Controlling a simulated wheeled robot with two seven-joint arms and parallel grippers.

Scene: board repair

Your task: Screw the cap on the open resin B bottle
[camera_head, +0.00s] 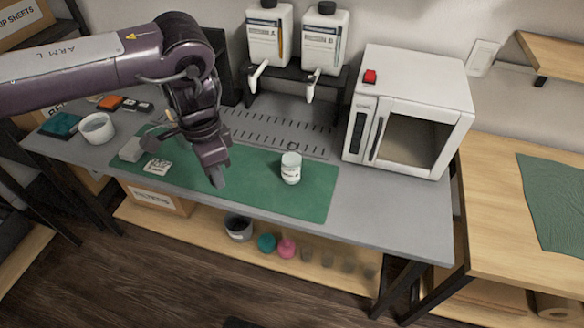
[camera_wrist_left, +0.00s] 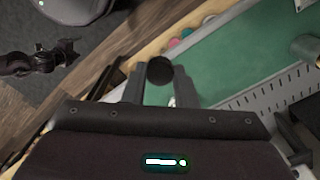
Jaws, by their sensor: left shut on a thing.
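A small white bottle (camera_head: 291,170) stands upright on the green mat (camera_head: 318,196). Its top is pale with no dark cap on it, and its label is too small to read. My left gripper (camera_head: 218,180) is over the mat, to the left of the bottle and apart from it. In the left wrist view my left gripper (camera_wrist_left: 160,88) is shut on a round black cap (camera_wrist_left: 159,70) at its fingertips. The cap is not visible in the head view. A dark forked part (camera_wrist_left: 45,60), probably my right gripper, shows over the floor; its jaw state is unclear.
Two large capped white bottles (camera_head: 268,38) (camera_head: 325,42) stand in a rack behind the mat. A white oven (camera_head: 410,110) stands to the right. A white cup (camera_head: 97,128) and small boxes are at the left. The mat around the bottle is clear.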

